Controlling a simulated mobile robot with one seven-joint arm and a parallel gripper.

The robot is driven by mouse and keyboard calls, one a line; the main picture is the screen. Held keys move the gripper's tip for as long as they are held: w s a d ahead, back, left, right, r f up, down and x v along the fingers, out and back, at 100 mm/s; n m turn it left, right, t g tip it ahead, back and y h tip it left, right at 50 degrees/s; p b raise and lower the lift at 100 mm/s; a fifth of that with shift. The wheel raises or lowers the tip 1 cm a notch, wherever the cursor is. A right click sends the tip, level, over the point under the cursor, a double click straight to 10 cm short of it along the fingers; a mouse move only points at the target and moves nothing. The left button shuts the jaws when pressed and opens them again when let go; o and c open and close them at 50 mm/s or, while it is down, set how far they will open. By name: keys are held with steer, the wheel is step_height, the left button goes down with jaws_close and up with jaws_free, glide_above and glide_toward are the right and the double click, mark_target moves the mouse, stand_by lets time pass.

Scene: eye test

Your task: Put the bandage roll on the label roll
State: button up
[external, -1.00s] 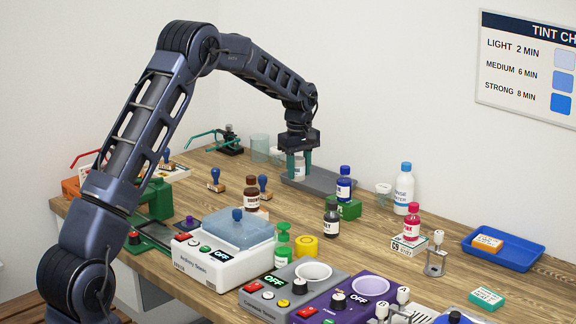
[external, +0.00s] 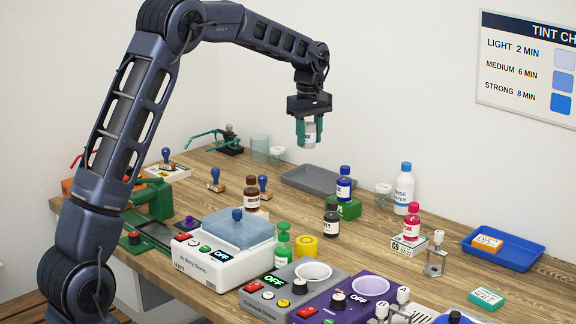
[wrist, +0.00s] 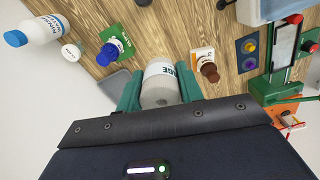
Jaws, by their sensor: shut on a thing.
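My gripper (external: 309,142) is shut on the bandage roll (external: 310,131), a whitish-grey cylinder with dark lettering. It holds the roll in the air above the grey tray (external: 331,189) at the back of the bench. In the wrist view the roll (wrist: 160,86) sits between the two green fingers, and its lettering is partly cut off. A short yellow roll (external: 306,246) stands on the bench near the middle, beside a green bottle. It looks like the label roll, but no lettering on it can be read. My gripper is well above and behind it.

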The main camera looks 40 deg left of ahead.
steer(key=r, duration=0.2)
glide_above(308, 241)
step_height(308, 241, down, 20)
steer(key=shift+f, duration=0.1)
stand_by(0.5)
steer(key=o, duration=1)
steer(key=shift+f, duration=0.1)
steer(key=shift+c, duration=0.2)
